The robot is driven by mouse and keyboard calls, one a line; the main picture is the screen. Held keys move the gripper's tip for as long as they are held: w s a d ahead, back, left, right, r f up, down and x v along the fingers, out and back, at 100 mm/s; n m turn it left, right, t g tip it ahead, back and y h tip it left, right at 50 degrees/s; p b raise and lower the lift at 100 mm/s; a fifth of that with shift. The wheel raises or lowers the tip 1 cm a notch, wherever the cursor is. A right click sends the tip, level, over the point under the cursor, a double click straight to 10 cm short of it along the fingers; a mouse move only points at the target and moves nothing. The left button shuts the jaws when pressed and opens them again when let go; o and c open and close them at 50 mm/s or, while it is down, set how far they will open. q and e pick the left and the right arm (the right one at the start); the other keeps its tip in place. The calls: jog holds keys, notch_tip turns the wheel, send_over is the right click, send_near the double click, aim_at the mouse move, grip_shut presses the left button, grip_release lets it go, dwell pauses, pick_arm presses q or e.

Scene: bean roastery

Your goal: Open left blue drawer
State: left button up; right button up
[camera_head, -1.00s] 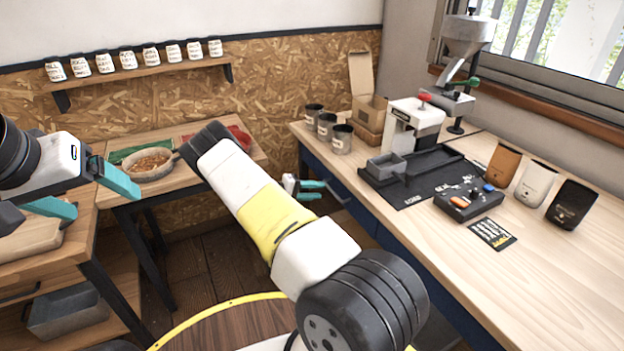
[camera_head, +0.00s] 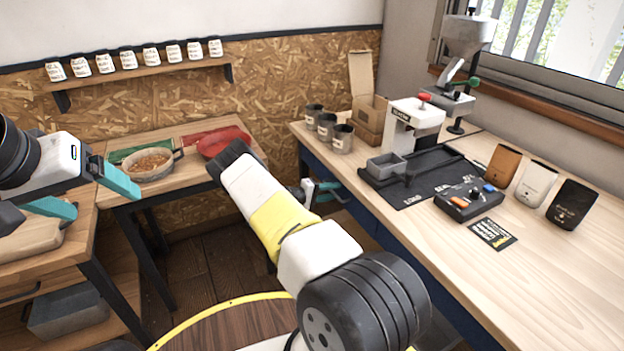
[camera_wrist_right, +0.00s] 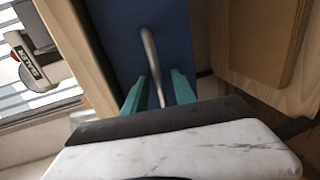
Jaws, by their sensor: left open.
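The blue drawer front (camera_head: 313,162) is under the left end of the right-hand workbench and looks closed. In the right wrist view the blue front (camera_wrist_right: 185,40) fills the upper middle, with a grey bar handle (camera_wrist_right: 149,48) on it. The teal fingers of my right gripper (camera_wrist_right: 158,92) are apart, one on each side of the handle, with gaps visible. In the head view my right gripper (camera_head: 325,190) is at the drawer front, partly hidden behind my forearm. My left gripper (camera_head: 95,195) is open and empty at the far left.
A side table at left holds a bowl of beans (camera_head: 150,164) and a red bowl (camera_head: 222,142).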

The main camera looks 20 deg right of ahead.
grip_shut()
dwell(1.4)
